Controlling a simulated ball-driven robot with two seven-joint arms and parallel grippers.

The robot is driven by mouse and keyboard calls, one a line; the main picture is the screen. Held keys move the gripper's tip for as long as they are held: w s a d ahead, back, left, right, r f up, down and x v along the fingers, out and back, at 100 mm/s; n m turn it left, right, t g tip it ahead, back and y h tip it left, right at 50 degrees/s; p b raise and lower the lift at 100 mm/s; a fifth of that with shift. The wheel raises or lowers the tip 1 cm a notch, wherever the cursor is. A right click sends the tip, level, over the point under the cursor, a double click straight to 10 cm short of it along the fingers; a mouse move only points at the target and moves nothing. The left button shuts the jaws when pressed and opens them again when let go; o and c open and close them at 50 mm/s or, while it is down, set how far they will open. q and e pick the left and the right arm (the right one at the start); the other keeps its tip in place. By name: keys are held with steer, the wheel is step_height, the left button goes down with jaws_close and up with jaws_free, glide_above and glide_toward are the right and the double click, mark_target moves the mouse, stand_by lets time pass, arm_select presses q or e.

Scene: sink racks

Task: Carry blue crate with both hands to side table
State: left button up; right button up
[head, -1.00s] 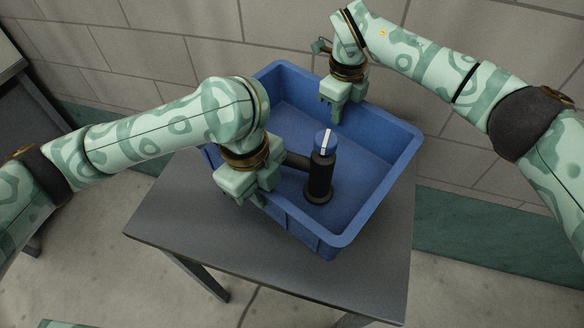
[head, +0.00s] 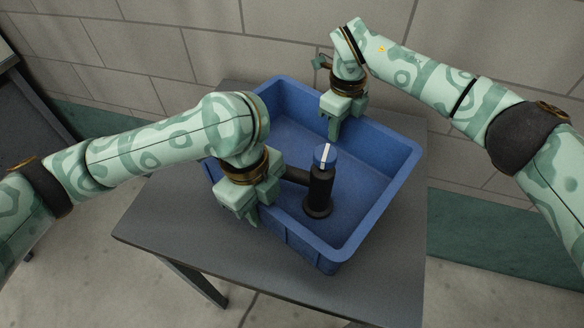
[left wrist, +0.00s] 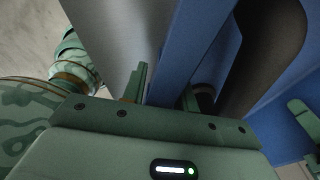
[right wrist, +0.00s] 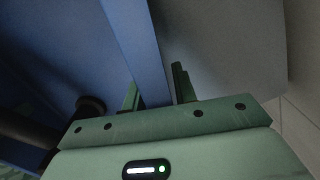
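The blue crate (head: 392,187) is over the grey side table (head: 165,225); I cannot tell whether its base touches the top. My left gripper (head: 255,212) is shut on the crate's near-left wall; in the left wrist view (left wrist: 165,92) the wall lies between the fingers. My right gripper (head: 330,135) is shut on the far-right wall; in the right wrist view (right wrist: 155,95) that wall is between its fingers.
A black upright object with a blue cap (head: 320,185) stands inside the crate, close to my left gripper. A tiled wall (head: 290,35) is behind the table. Another dark surface (head: 25,115) is at far left. Bare tabletop shows in front of the crate.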

arm_select(q)
steer(key=shift+s, duration=0.1)
arm_select(e)
steer(key=shift+s+a+r, duration=0.1)
steer(key=shift+r, duration=0.05)
arm_select(q)
steer(key=shift+r, duration=0.15)
steer(key=shift+r, duration=0.35)
steer(key=r, duration=0.7)
steer(key=w+a+r, duration=0.1)
steer(key=r, duration=0.2)
steer(key=shift+a+r, duration=0.1)
steer(key=shift+r, duration=0.2)
steer(key=shift+s+r, duration=0.1)
steer(key=shift+r, duration=0.1)
arm_select(e)
steer(key=shift+r, duration=0.3)
step_height(320, 180, up, 11)
steer(key=shift+r, duration=0.15)
